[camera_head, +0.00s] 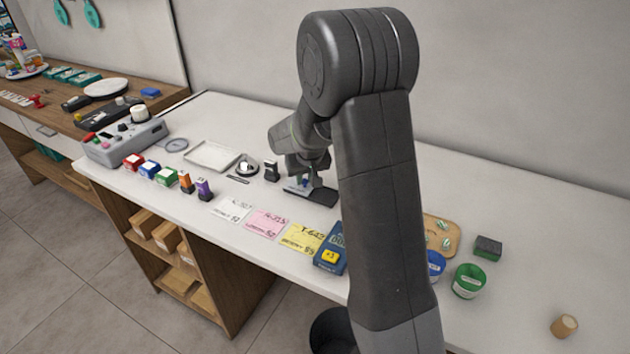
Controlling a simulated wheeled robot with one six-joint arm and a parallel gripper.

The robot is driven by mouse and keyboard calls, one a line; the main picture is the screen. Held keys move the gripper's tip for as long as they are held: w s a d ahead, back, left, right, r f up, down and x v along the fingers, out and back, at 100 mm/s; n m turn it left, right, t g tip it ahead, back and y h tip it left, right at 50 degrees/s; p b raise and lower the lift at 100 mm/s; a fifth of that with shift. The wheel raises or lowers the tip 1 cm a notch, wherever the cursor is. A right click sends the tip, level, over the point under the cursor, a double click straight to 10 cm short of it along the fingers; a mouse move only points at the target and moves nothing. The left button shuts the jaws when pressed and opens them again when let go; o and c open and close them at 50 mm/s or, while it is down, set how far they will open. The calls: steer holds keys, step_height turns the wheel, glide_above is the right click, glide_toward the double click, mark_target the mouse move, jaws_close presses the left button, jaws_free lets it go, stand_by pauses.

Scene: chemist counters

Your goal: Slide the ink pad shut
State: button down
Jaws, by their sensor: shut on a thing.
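The ink pad (322,197) is a dark flat case lying on the white counter, right of the middle of the row of stamps. My gripper (303,184) points down at its left part and is shut on it. A small blue patch shows between the fingers; I cannot tell what part it is. My arm stands in front and to the right, and my gripper covers part of the pad. How far the pad is open is too small to tell.
A black stamp (271,169) stands close left of my gripper. White, pink (266,223) and yellow (303,238) cards lie in front. A blue box (331,255), a green tub (468,281) and a wooden board (441,238) are to the right. A white tray (212,156) lies left.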

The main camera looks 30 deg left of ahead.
steer(key=shift+a+r, duration=0.1)
steer(key=shift+a, duration=0.05)
steer(key=c, duration=1.3)
jaws_free()
steer(key=shift+a, duration=0.15)
steer(key=v, duration=1.3)
steer(key=shift+s+d+r+b, duration=0.15)
steer(key=shift+d+r+b, duration=0.1)
steer(key=shift+b, duration=0.1)
